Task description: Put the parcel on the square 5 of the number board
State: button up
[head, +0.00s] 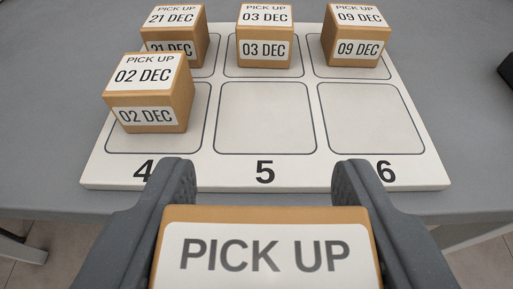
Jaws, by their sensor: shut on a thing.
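My gripper (263,188) is shut on a tan parcel (265,250) with a white "PICK UP" label at the bottom of the head view. The lower part of this parcel is cut off by the picture's edge, so its date is hidden. The white number board (220,176) lies on the grey counter beyond my gripper. Square 5 (265,118), the front middle square, is empty. The held parcel is on the near side of the board, in line with square 5. I cannot tell its height above the counter.
Square 4 holds a "02 DEC" parcel (148,95), left of square 5. The back row holds parcels marked "21 DEC" (174,34), "03 DEC" (265,34) and "09 DEC" (357,34). Square 6 (368,118) is empty. A dark object (507,70) is at the right edge.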

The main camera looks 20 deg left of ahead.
jog(key=s+a+b, duration=0.3)
jog(key=a+b, duration=0.2)
jog(key=a, duration=0.1)
jog(key=p, duration=0.5)
send_over(263, 97)
jog(key=shift+f, duration=0.8)
notch_tip(263, 97, down, 4)
jog(key=shift+r+b, duration=0.15)
jog(key=shift+b, duration=0.65)
jog(key=o, duration=1)
